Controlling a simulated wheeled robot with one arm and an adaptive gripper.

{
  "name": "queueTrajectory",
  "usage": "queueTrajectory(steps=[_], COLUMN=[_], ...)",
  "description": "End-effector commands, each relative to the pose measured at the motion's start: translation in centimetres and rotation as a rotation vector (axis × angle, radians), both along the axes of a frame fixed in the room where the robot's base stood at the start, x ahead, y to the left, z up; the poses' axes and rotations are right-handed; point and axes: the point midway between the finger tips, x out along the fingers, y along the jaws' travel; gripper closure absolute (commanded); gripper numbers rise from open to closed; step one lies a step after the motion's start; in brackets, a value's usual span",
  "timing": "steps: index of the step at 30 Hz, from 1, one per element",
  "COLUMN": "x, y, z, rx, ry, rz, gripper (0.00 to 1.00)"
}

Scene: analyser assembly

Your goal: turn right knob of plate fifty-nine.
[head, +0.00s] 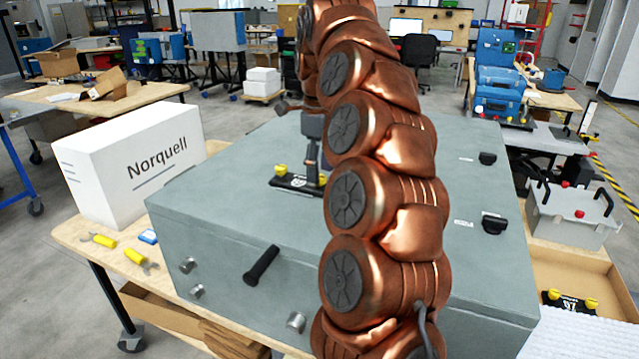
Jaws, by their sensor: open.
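A small black plate (292,183) lies on top of the grey analyser box, with white print too small to read. Its left yellow knob (281,170) is clear to see. Its right yellow knob (322,180) shows beside my gripper and close to my arm, which hides the plate's right end. My gripper (311,177) points down over the plate, close to the right knob. It is open, but I cannot tell whether its fingers are around or touching the knob.
The grey box (220,240) has a black handle (261,265) in front. A Norquell carton (135,160) stands left, near yellow tools (135,257). Another black plate with yellow knobs (570,302) lies at lower right, by a grey case (572,213).

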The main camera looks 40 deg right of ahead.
Motion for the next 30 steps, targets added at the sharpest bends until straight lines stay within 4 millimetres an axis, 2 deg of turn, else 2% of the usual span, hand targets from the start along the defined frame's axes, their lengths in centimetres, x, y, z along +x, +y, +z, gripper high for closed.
queueTrajectory(steps=[1,6,17,30], x=[0.04,0.02,0.02,0.00], y=[0.12,0.07,0.05,0.04], z=[-0.76,-1.46,-1.54,-1.54], rx=[0.001,-0.001,-0.001,0.000], ry=[0.000,0.000,0.000,0.000], rz=[0.003,0.002,0.001,0.001], gripper=[0.49,0.49,0.49,0.92])
